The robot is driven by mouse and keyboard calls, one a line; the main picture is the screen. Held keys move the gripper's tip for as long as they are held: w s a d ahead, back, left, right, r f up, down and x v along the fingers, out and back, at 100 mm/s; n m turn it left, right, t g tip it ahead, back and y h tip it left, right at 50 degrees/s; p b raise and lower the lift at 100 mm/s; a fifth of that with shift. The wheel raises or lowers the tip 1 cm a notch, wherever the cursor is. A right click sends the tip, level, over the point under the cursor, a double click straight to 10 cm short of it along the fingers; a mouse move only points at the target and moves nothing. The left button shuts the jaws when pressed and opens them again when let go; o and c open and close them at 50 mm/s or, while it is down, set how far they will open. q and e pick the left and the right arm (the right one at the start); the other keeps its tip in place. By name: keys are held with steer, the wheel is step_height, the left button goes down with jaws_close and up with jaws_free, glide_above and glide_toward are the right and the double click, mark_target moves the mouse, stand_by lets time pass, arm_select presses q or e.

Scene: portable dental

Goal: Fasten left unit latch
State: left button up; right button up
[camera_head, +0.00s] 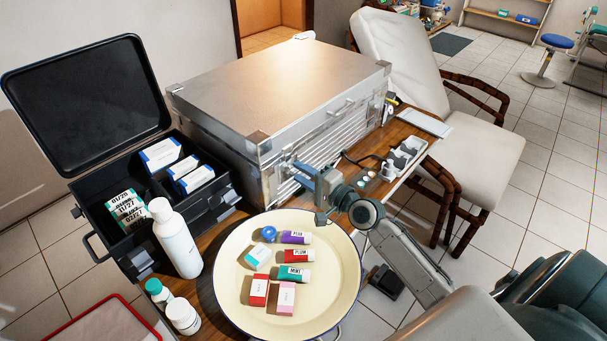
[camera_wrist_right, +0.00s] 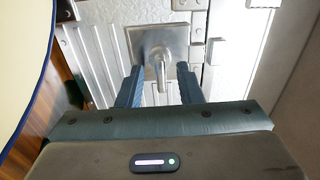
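The silver metal unit (camera_head: 272,92) stands on the wooden table with its lid down. In the right wrist view, a latch (camera_wrist_right: 158,42) with a square plate and a short lever is on the unit's ribbed front face. My right gripper (camera_wrist_right: 159,84) is open, its two blue-grey fingers on either side of the lever's lower end. I cannot tell whether they touch it. In the head view, my right gripper (camera_head: 291,171) is at the left part of the unit's front face and partly hides the latch area. My left gripper is not in view.
A round cream tray (camera_head: 236,292) with small boxes and tubes lies just in front of the unit. An open black case (camera_head: 95,240) and a white bottle (camera_head: 177,240) stand to the left. A white holder (camera_head: 405,158) and a chair (camera_head: 440,110) are at right.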

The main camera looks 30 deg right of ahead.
steer(key=shift+s+d, duration=0.1)
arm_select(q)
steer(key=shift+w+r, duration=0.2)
arm_select(e)
steer(key=v, duration=1)
steer(key=shift+s, duration=0.3)
steer(key=shift+d, duration=0.1)
